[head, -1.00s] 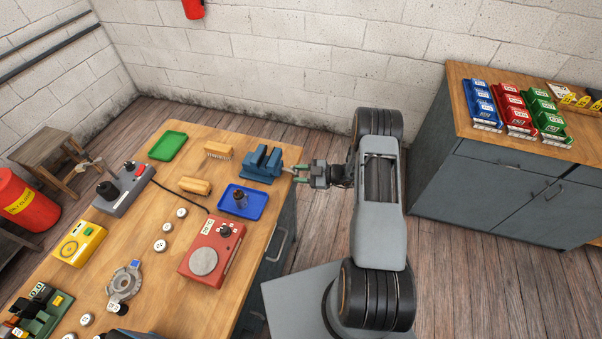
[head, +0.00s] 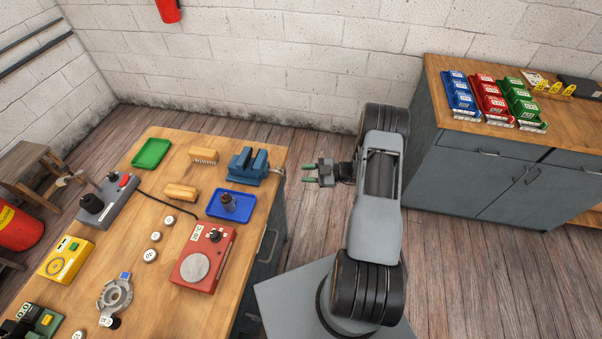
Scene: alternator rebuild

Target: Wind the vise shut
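The blue vise (head: 247,167) stands at the far right corner of the wooden bench. Its two upright jaws show a gap between them, and nothing can be seen held in it. Its metal handle (head: 281,171) sticks out past the bench's right edge and is small in this view. My gripper (head: 306,174) is to the right of the handle, pointing left at it.
A blue tray (head: 252,206) with a dark part (head: 228,202) lies just in front of the vise. Brushes (head: 204,155), a green tray (head: 152,153) and a red device (head: 203,258) share the bench (head: 183,222).

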